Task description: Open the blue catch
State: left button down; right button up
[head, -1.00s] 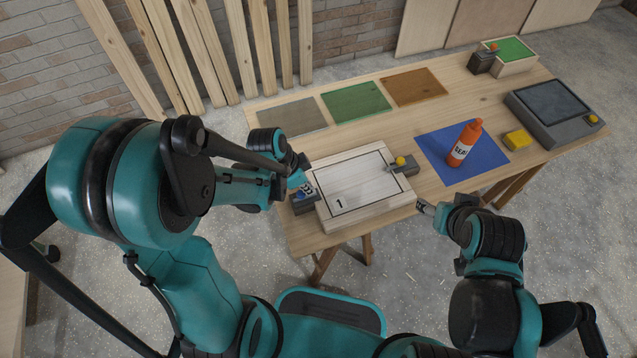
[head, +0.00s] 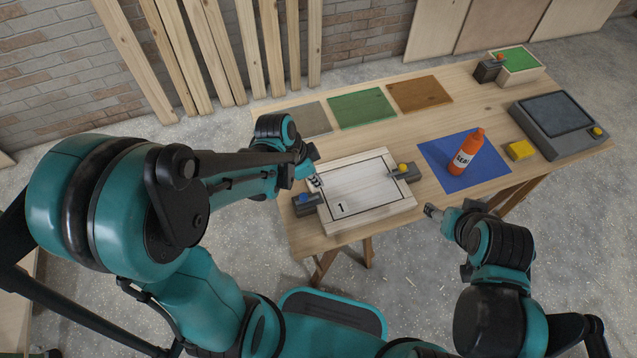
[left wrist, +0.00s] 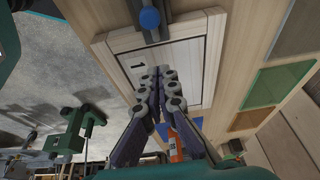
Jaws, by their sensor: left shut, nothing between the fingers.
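The blue catch is a dark grey block with a blue knob (head: 304,198) at the left edge of a shallow white wooden box (head: 375,214) marked "1". In the left wrist view the blue knob (left wrist: 149,17) is at the top, and its grey bar appears to reach over the box's edge. My left gripper (head: 316,182) is shut and empty, just beyond the catch near the box's left side, apart from the knob. Its closed fingers (left wrist: 158,75) show over the panel in the wrist view. My right gripper (head: 430,210) hangs off the table's front edge, its fingers too small to read.
A yellow-knobbed catch (head: 404,171) sits at the box's right edge. A yellow block (head: 520,150), a grey device (head: 562,142) and a green-topped box (head: 522,68) are farther right.

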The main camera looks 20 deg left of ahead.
pick_arm(q)
jog(key=shift+p+v, duration=0.7)
jog(key=shift+v, duration=1.5)
jog(key=shift+d, duration=0.1)
jog(key=s+a+r+n+t+y, duration=0.3)
jog(key=s+r+n+t, duration=0.2)
jog(key=r+n, duration=0.5)
jog(key=shift+s+n, duration=0.6)
jog(key=shift+s, duration=0.2)
jog(key=shift+a, duration=0.1)
